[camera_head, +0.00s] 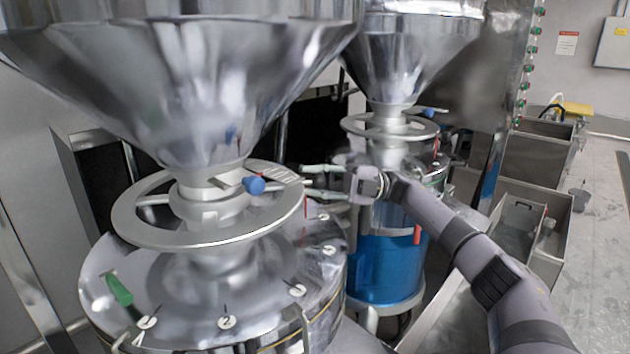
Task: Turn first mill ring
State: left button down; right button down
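The nearer mill's ring (135,222) is a flat grey metal handwheel around the neck below a large steel hopper (200,90). A blue knob (254,186) sits near the neck above the ring. My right gripper (306,181) comes in from the right, at the ring's right edge. Its two pale fingers point left and are spread apart, one above the other. I cannot tell whether they touch the rim. A second ring (358,128) is on the farther mill, behind my gripper. My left gripper is not in view.
The nearer mill's drum (190,295) has numbered marks and a green handle (119,290). The farther mill has a blue body (385,265). Metal bins (540,155) stand at the right beside a grey floor. My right arm spans the lower right.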

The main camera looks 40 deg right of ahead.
jog(key=shift+r, duration=0.4)
jog(key=c, duration=1.6)
grip_release()
jog(key=shift+w, duration=0.1)
jog(key=shift+o, duration=0.8)
jog(key=shift+w+a+f, duration=0.1)
jog(key=shift+w+a, duration=0.05)
jog(key=shift+a, duration=0.4)
jog(key=v, duration=1.2)
jog(key=shift+f, duration=0.1)
